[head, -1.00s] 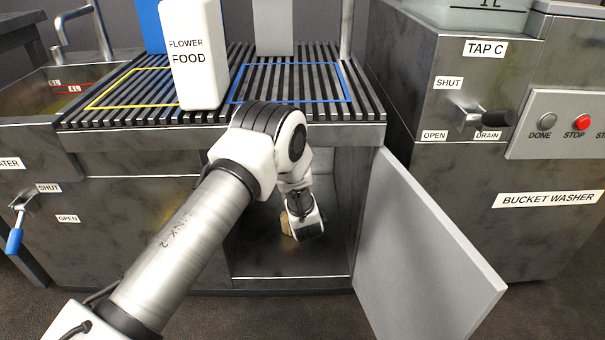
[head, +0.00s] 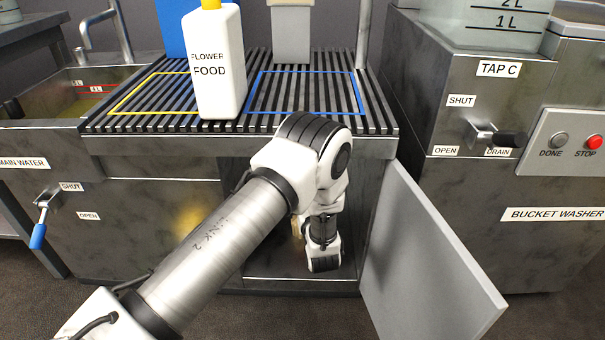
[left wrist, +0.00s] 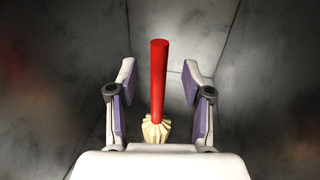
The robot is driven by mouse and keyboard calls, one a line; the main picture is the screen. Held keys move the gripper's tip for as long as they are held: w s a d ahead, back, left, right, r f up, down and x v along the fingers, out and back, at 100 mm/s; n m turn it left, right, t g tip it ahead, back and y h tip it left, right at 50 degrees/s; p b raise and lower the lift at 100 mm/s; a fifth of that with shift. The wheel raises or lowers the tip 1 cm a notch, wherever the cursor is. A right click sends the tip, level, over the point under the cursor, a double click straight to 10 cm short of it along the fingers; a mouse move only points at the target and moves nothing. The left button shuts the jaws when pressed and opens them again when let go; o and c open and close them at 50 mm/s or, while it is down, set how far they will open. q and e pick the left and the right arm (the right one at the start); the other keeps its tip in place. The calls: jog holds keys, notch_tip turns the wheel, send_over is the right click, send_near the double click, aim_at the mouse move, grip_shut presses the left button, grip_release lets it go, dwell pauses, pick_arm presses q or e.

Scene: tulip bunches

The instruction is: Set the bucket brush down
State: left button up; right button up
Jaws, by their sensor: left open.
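The bucket brush has a red handle (left wrist: 159,75) and a cream bristle head (left wrist: 157,129). In the left wrist view it is between the two spread fingers of my left gripper (left wrist: 160,88), with visible gaps on both sides. In the head view the gripper (head: 323,262) is inside the open cabinet under the rack. Only a cream sliver of the brush (head: 297,228) shows there, and my arm hides the rest. I cannot tell exactly how the brush rests. My right gripper is not in view.
The cabinet door (head: 425,255) hangs open to the right. A flower food bottle (head: 217,75) stands on the slatted rack (head: 150,122) above. A sink (head: 70,100) is at left and the bucket washer (head: 560,250) at right.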

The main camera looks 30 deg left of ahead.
pick_arm(q)
jog(key=p+v, duration=0.1)
jog(key=v, duration=0.4)
jog(key=shift+a, duration=0.1)
